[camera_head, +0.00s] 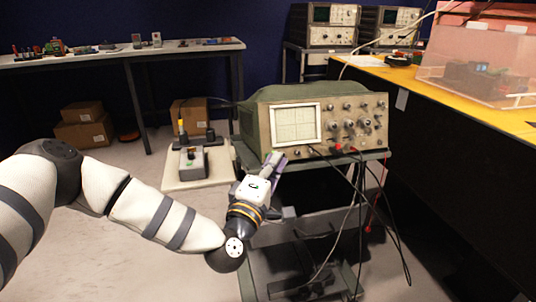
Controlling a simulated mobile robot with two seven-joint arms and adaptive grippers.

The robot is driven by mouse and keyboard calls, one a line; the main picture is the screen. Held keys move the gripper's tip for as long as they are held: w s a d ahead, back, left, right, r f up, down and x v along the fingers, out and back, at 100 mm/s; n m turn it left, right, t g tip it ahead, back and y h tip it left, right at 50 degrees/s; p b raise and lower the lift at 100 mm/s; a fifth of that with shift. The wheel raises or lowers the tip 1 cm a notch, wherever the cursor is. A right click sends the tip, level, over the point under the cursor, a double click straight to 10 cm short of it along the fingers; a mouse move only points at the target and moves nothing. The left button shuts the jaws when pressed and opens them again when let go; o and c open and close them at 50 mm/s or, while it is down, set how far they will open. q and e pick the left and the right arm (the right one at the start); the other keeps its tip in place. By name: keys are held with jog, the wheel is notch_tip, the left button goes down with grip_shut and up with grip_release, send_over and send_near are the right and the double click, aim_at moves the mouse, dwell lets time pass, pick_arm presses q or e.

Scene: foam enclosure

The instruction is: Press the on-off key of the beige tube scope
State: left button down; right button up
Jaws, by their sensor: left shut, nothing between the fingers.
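The beige tube scope (357,117) stands on a dark cart, its screen (297,124) at the left of its front panel and several knobs at the right. My left gripper (277,160) is shut and empty, just under the screen at the lower left of the front panel. I cannot tell whether its tips touch the panel. The on-off key is too small to make out or is hidden by the gripper. My right gripper is not in view.
Dark cables hang from the scope's front past the cart (375,156). A yellow-topped bench (425,84) with a clear pinkish box (497,50) is at the right. Two more scopes (325,25) stand behind. A long table (100,55) with small items is at the back left.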

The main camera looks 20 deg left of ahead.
pick_arm(q)
jog(key=s+d+p, duration=0.1)
jog(key=s+d+r, duration=0.1)
jog(key=s, duration=0.1)
jog(key=s+d+p, duration=0.1)
jog(key=shift+s+r+p, duration=0.35)
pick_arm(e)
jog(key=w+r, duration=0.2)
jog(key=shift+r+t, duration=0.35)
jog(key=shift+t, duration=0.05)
